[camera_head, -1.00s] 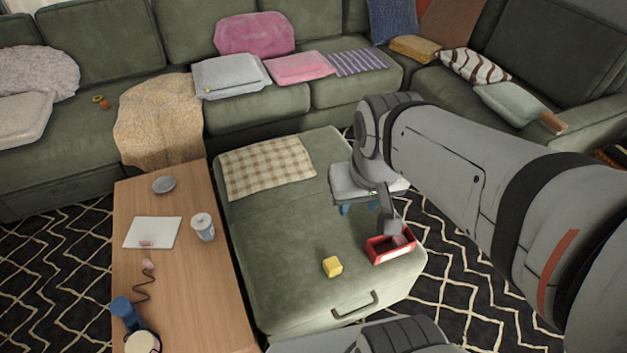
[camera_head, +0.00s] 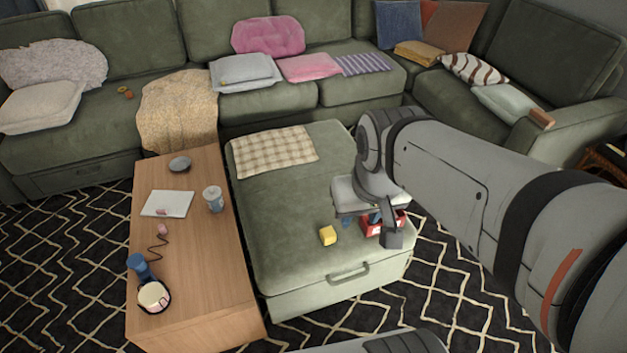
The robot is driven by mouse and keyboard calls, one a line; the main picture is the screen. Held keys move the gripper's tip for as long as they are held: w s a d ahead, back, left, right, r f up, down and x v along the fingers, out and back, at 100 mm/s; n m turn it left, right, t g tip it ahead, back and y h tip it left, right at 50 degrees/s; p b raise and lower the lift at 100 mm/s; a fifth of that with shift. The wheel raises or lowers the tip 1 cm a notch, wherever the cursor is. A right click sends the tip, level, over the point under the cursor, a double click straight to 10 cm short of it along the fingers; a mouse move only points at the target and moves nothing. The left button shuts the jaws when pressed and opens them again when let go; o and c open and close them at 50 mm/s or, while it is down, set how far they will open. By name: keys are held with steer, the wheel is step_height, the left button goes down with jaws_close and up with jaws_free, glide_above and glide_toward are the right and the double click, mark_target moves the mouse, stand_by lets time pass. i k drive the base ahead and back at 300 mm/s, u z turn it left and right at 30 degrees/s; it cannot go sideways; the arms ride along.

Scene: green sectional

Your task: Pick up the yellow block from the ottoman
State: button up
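The yellow block (camera_head: 327,235) sits on top of the green ottoman (camera_head: 290,208), near its front edge. My gripper (camera_head: 368,225) is to the right of the block, above the ottoman's right front part, and apart from the block. Blue fingertip parts show below the gripper's body, but I cannot tell how far apart the fingers are. The gripper partly hides a red box (camera_head: 370,228) on the ottoman.
A checkered cloth (camera_head: 272,150) lies on the ottoman's back part. A wooden table (camera_head: 205,255) with a cup (camera_head: 213,198) and several small items stands to the left. The green sofa (camera_head: 265,98) runs behind. The ottoman's middle is clear.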

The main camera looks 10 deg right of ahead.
mark_target(328, 235)
steer(key=u, duration=0.15)
steer(key=k, duration=0.25)
steer(key=z, duration=0.8)
steer(key=i, duration=1)
steer(key=z, duration=0.1)
